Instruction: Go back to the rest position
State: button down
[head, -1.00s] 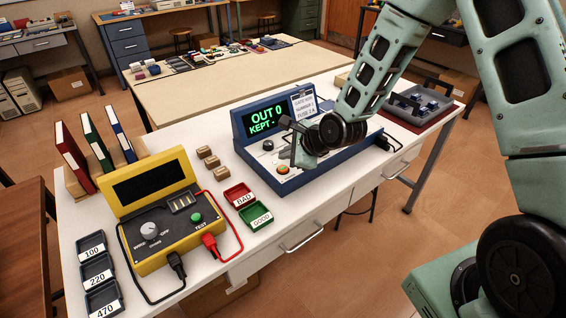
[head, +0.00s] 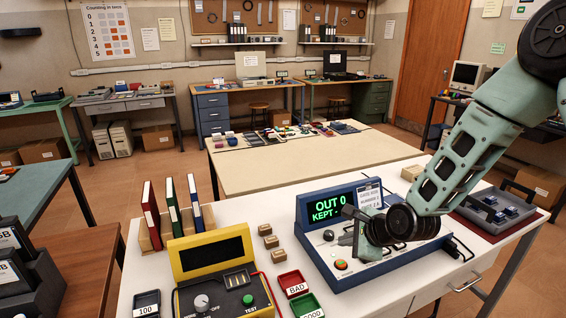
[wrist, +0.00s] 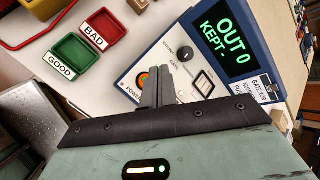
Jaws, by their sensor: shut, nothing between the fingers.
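My gripper (head: 358,232) hangs in front of the blue console (head: 345,278), hiding part of its front panel in the head view. In the wrist view my gripper (wrist: 158,88) has its fingers together and holds nothing. The fingers appear over the console's panel, close to its orange-red button; I cannot tell whether they touch it. The console's screen (head: 327,207) reads "OUT 0" and "KEPT -". My arm reaches in from the upper right.
Left of the console stand the red BAD tray (head: 291,280), the green GOOD tray (head: 305,304), wooden blocks (head: 268,242) and a yellow tester (head: 215,255). A grey tray (head: 495,212) lies right. A mostly bare table (head: 310,163) stands behind.

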jog(key=s+a+r+n+g, duration=0.3)
jog(key=s+a+r+n, duration=0.25)
jog(key=s+n, duration=0.35)
jog(key=s+r+n+g+h, duration=0.2)
jog(key=s+r+n, duration=0.2)
jog(key=s+n, duration=0.5)
jog(key=s+r+n+g+h, duration=0.2)
jog(key=s+r+n, duration=0.2)
jog(key=s+n, duration=0.5)
jog(key=s, duration=0.4)
jog(key=shift+s+a+r+g, duration=0.25)
jog(key=shift+s+g, duration=0.05)
